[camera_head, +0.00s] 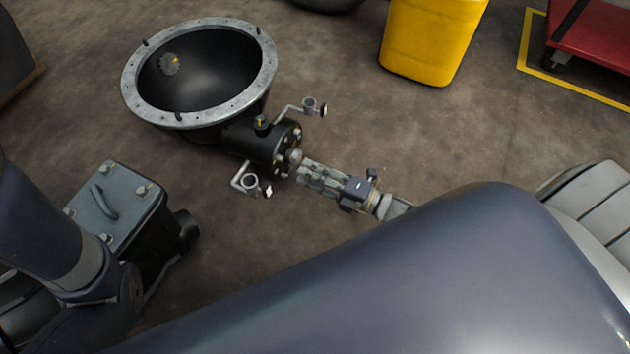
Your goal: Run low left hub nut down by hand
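A black axle hub (258,143) lies beside a large black bowl-shaped housing with a grey bolted flange (133,92). Several small pale nuts or studs ring the hub's end face, around a round silver centre. The low left nut is too small to make out clearly. My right gripper (302,174) points left, with its fingertips close to the lower right of the hub's end face. Contact and the finger gap cannot be made out, nor any nut between the fingers. My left arm shows at the lower left; its gripper is out of view.
Bent grey brackets with rings (248,181) stick out on both sides of the hub, close to my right gripper. A grey-lidded box with a handle (118,200) stands at the left. A yellow bin (430,40) and a red cart (600,35) stand behind. Bare floor lies between.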

